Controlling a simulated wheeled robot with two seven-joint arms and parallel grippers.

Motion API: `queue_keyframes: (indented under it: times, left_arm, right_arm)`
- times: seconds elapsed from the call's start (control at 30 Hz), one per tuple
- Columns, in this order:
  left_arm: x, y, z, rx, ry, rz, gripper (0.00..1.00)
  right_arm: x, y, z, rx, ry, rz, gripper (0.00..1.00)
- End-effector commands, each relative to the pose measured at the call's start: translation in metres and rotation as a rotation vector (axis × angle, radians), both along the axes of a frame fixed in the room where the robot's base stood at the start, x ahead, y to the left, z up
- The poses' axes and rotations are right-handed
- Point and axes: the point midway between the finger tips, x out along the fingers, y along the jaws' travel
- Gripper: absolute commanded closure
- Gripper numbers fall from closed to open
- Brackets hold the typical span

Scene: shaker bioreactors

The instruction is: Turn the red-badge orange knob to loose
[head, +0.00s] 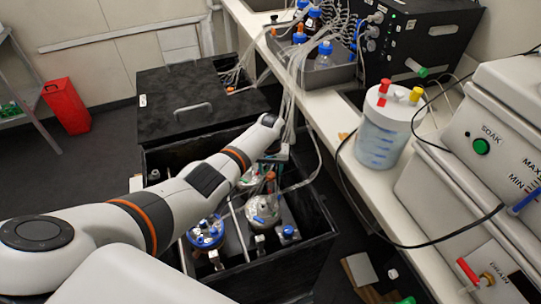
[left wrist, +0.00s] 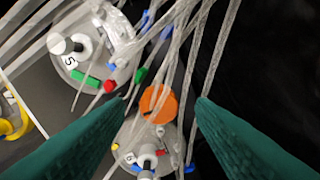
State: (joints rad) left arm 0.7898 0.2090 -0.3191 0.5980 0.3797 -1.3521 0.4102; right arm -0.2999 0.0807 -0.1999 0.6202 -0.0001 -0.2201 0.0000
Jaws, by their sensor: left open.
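An orange round knob (left wrist: 157,103) shows in the middle of the left wrist view, beside a round clear vessel lid (left wrist: 150,140). A small red mark (left wrist: 160,131) sits on that lid; I cannot tell whether it is the knob's badge. My left gripper (left wrist: 161,101) is open, its green fingers on either side of the knob in the picture, with gaps to both. Clear tubes cross close to the knob and the right finger. In the head view the left gripper (head: 276,153) is over the open black shaker box, partly hidden by the arm. My right gripper is not in view.
A second vessel (left wrist: 95,45) with green and red parts stands at upper left in the wrist view. The black box (head: 310,240) holds several vessels. A bench with a white bottle (head: 382,130) stands to the right. Tube bundles hang over the box.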

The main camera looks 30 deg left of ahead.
Motion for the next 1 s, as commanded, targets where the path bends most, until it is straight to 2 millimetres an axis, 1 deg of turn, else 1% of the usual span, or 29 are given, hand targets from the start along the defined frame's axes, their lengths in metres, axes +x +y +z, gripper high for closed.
queue_keyframes:
  times: [0.03, 0.13, 0.2, 0.4, 0.5, 0.63, 1.0]
  left_arm:
    - [0.001, 0.001, 0.014, 0.001, -0.004, 0.000, 0.50]
    - [0.000, 0.001, 0.035, 0.001, -0.005, -0.001, 0.50]
    - [0.001, 0.001, 0.050, 0.001, -0.005, -0.001, 0.50]
    - [0.000, 0.001, 0.083, 0.001, -0.003, 0.000, 0.50]
    - [0.000, 0.001, 0.093, 0.001, -0.002, 0.001, 0.50]
    - [0.000, 0.001, 0.099, 0.001, -0.001, 0.001, 0.50]
    - [0.000, 0.001, 0.100, 0.001, -0.001, 0.001, 0.50]
  right_arm:
    - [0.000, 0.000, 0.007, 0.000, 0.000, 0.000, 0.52]
    - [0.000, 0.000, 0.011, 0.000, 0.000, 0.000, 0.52]
    - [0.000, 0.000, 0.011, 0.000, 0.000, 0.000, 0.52]
    - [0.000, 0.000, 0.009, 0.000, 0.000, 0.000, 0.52]
    - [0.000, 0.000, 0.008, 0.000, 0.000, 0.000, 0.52]
    - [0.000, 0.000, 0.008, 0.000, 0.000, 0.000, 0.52]
    - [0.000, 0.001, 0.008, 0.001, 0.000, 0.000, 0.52]
